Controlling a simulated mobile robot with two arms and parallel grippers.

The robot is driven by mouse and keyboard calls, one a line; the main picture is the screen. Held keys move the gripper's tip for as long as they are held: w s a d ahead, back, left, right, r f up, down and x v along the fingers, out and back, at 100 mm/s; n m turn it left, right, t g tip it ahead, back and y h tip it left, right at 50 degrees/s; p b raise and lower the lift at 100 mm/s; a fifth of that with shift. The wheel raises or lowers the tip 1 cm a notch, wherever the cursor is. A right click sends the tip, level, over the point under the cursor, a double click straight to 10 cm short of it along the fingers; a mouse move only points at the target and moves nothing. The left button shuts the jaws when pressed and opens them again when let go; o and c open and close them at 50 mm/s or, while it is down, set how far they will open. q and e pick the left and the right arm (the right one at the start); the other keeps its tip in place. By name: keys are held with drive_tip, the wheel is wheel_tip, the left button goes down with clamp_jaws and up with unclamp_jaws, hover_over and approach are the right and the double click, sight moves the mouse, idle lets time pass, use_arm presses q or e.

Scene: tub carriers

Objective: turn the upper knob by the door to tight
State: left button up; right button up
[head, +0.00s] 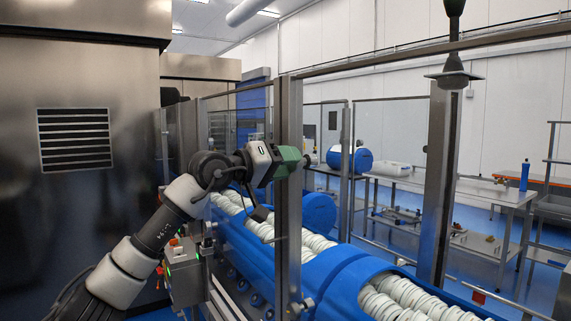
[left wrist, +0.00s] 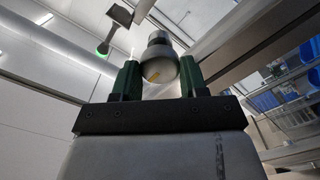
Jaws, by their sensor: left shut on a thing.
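My right gripper is not in view.
A conveyor with blue sides (head: 345,283) carries rows of white pieces behind the post. A control box (head: 186,272) stands below my left arm. Another metal post (head: 438,185) rises at the right. A bench (head: 455,188) stands farther back.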

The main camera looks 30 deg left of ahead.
use_arm(q)
drive_tip(key=shift+f, duration=0.1)
drive_tip(key=o, duration=0.9)
drive_tip(key=shift+o, duration=0.2)
drive_tip(key=b+v, duration=0.5)
drive_tip(key=v, duration=0.5)
drive_tip(key=shift+s, duration=0.35)
